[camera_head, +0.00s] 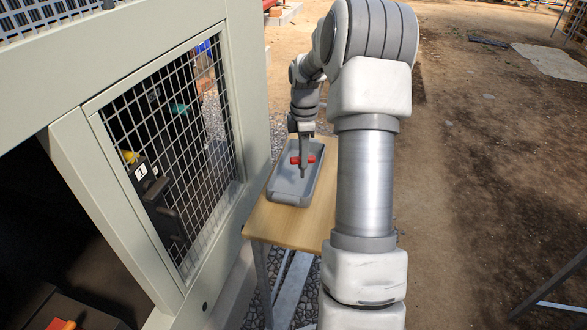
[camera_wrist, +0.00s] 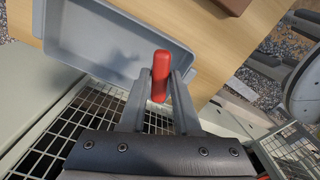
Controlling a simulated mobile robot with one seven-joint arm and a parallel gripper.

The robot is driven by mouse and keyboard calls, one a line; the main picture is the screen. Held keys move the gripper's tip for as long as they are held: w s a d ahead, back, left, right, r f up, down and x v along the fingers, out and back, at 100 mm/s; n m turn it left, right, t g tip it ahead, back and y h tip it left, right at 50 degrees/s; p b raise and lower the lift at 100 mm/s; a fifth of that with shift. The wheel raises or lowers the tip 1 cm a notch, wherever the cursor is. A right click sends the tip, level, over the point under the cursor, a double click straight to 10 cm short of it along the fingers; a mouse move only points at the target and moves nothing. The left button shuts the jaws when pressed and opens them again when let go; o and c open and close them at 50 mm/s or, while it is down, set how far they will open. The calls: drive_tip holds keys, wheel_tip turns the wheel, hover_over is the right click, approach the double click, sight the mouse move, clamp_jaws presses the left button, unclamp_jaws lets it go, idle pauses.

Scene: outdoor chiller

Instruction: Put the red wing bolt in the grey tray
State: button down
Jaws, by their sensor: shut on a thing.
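The red wing bolt shows as a red bar (camera_wrist: 160,76) between the fingertips of my gripper (camera_wrist: 158,92) in the wrist view. In the head view the bolt (camera_head: 311,159) sticks out red on both sides of my gripper (camera_head: 303,166). My gripper is shut on it. The grey tray (camera_head: 287,199) lies on a wooden table, and my gripper with the bolt is over it in the head view. In the wrist view the tray (camera_wrist: 97,62) fills the upper left, with a shadow on its floor. I cannot tell the exact height of the bolt above the tray floor.
The wooden table (camera_head: 258,222) stands beside the chiller cabinet (camera_head: 253,90) with its mesh panel (camera_head: 180,150). A brown block (camera_wrist: 225,5) lies on the table at the wrist view's top. Bare ground (camera_head: 480,170) is open to the right.

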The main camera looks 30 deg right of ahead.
drive_tip(key=shift+w+a+f+b, duration=0.2)
drive_tip(key=shift+w+f, duration=0.3)
drive_tip(key=shift+f, duration=0.45)
drive_tip(key=shift+w+a+f+b, duration=0.15)
drive_tip(key=shift+w+f, duration=0.35)
drive_tip(key=shift+f, duration=0.5)
drive_tip(key=shift+w+a+f+b, duration=0.1)
drive_tip(key=shift+w+a+f, duration=0.15)
drive_tip(key=shift+w+f, duration=0.5)
drive_tip(key=shift+s+f, duration=0.25)
drive_tip(key=shift+f, duration=0.05)
drive_tip(key=c, duration=0.6)
unclamp_jaws()
wheel_tip(320, 180, up, 12)
drive_tip(key=shift+r+p, duration=0.1)
drive_tip(key=shift+p, duration=0.85)
